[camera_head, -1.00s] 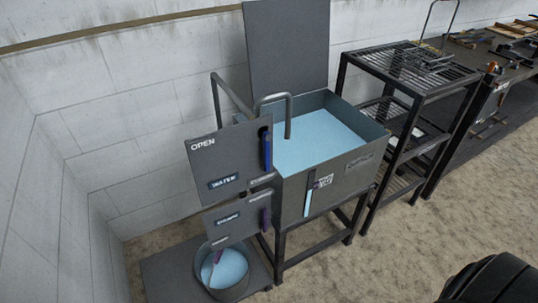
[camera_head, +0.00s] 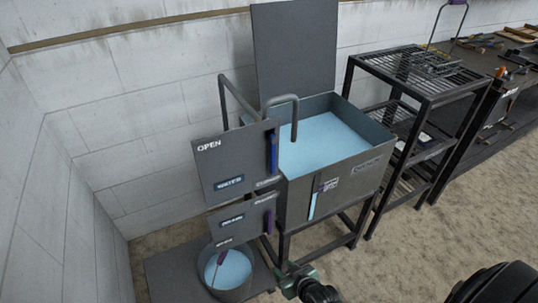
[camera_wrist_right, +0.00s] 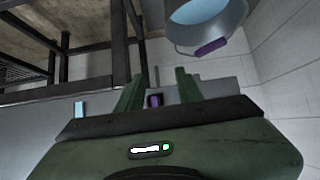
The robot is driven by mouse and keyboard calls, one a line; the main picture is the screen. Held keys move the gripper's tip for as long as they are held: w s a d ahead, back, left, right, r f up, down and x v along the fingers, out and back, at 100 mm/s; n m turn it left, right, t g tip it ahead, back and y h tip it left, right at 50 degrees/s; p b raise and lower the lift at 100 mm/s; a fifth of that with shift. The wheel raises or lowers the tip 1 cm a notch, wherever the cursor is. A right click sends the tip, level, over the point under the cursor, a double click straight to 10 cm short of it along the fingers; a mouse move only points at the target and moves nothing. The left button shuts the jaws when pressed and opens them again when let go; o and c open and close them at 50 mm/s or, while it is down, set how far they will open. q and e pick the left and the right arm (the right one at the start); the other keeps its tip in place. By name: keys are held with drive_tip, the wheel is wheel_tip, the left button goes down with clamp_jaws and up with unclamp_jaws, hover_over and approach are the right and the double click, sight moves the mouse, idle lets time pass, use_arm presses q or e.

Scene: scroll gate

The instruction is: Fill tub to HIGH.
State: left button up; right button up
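The grey tub (camera_head: 335,190) stands on a dark frame and holds light blue water (camera_head: 325,138) below its rim. A gauge strip (camera_head: 312,206) on its front is light blue, with a dark purple part at the top; its marks are too small to read. The upper panel (camera_head: 230,160) reads OPEN and WATER and has an upright blue handle (camera_head: 274,152). The lower panel (camera_head: 238,218) has a purple handle (camera_head: 268,222); its label is unclear. My right gripper (camera_head: 290,272) is below the tub's front. Its green fingers (camera_wrist_right: 158,92) are apart, with a purple piece visible between and beyond them.
A bucket (camera_head: 225,285) with light blue water and a purple-gripped handle stands on a dark floor plate (camera_head: 170,270), below the panels. A wire-shelf rack (camera_head: 425,85) and a workbench (camera_head: 505,85) are to the right. Open floor (camera_head: 410,260) lies in front.

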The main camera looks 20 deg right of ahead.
sight(274, 162)
drive_tip(key=w+d+r+t, duration=0.1)
drive_tip(key=w+r+t, duration=0.1)
drive_tip(key=r, duration=0.9)
drive_tip(key=w+d+r+t, duration=0.1)
drive_tip(key=w+r+t, duration=0.2)
drive_tip(key=r, duration=0.8)
drive_tip(key=w+d+r+t, duration=0.1)
drive_tip(key=w+r, duration=0.4)
drive_tip(key=r, duration=0.7)
drive_tip(key=shift+w+t, duration=0.3)
drive_tip(key=shift+t, duration=0.6)
drive_tip(key=shift+w+r, duration=0.25)
drive_tip(key=shift+w, duration=0.05)
drive_tip(key=w, duration=0.7)
drive_tip(key=shift+a+f+p, duration=0.15)
drive_tip(key=shift+a+p, duration=0.05)
drive_tip(key=shift+p, duration=0.1)
clamp_jaws()
